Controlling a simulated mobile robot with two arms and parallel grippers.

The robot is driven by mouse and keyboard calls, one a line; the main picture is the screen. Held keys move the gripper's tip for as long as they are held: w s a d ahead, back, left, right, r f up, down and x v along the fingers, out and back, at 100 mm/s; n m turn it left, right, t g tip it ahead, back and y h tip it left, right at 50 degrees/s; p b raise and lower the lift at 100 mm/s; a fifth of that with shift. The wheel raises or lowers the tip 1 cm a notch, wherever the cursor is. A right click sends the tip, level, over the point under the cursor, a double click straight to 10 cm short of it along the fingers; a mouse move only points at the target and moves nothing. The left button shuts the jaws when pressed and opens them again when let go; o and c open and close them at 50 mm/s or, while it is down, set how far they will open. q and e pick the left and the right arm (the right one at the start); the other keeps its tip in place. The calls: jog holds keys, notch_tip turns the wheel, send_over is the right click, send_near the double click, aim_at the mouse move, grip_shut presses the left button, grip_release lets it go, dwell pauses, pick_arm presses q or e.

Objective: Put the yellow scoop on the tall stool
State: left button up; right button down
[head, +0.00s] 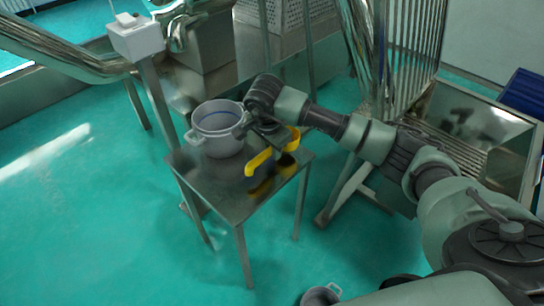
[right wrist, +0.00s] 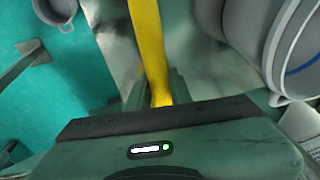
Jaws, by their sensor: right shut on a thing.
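The yellow scoop (head: 258,161) is in my right gripper (head: 272,143), above the top of the tall metal stool (head: 208,178). A yellow reflection shows on the stool top below it, apart from the scoop, so it seems to hang a little over the surface. In the right wrist view the yellow handle (right wrist: 148,40) runs between the fingers of my right gripper (right wrist: 158,88), which is shut on it. Part of the scoop is hidden by the gripper in the head view. My left gripper is not in view.
A grey pot (head: 217,143) stands on the stool, left of the scoop and close to my right gripper; it also shows in the right wrist view (right wrist: 275,50). Another grey pot (head: 320,296) is low at the bottom edge. The stool's front top is clear. Metal machinery stands behind.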

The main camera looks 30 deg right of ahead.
aim_at(272, 165)
notch_tip(272, 165, down, 3)
jog(key=shift+r, duration=0.1)
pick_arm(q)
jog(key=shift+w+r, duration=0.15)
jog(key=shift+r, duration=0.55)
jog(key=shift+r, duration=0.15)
pick_arm(e)
jog(key=c, duration=1.3)
grip_release()
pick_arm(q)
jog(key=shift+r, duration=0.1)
pick_arm(e)
jog(key=shift+o, duration=0.2)
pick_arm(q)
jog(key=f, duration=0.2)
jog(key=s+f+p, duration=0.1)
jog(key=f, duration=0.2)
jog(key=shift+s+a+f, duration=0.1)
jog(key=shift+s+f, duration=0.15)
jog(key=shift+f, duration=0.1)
pick_arm(e)
jog(key=v, duration=1.2)
